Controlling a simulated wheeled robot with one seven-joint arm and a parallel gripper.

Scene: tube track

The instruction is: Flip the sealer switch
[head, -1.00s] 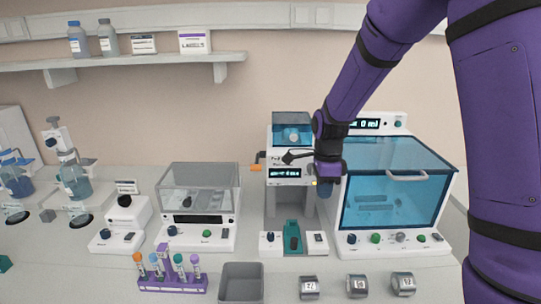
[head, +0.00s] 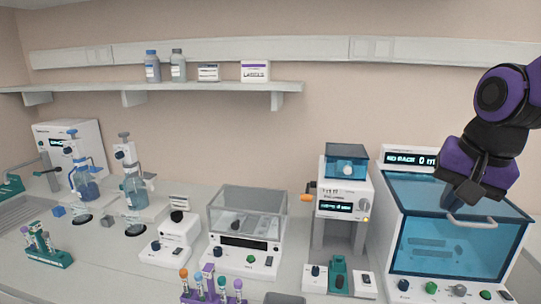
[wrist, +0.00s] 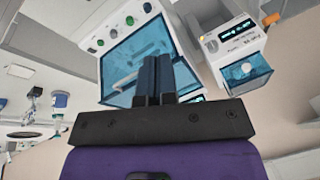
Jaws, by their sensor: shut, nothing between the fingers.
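A tall white machine (head: 340,203) with a blue-windowed top and an orange lever (head: 307,198) stands right of centre in the head view; no label I can read marks it as the sealer. At its foot are a dark knob (head: 315,271), a green tube holder (head: 339,268) and a small white box with a dark rocker switch (head: 366,279). The machine also shows at the upper right in the wrist view (wrist: 228,45). My gripper (head: 468,197) is shut and empty, in front of the upper part of the blue-doored cabinet (head: 405,205). Its closed fingers show in the wrist view (wrist: 155,70).
The blue-doored cabinet, with a protruding handle (head: 472,221), stands right of the tall machine. A clear-lidded box (head: 246,215), a knobbed device (head: 178,229) and tube racks (head: 48,250) stand to the left. A shelf (head: 200,90) runs above. Narrow gaps separate the machines.

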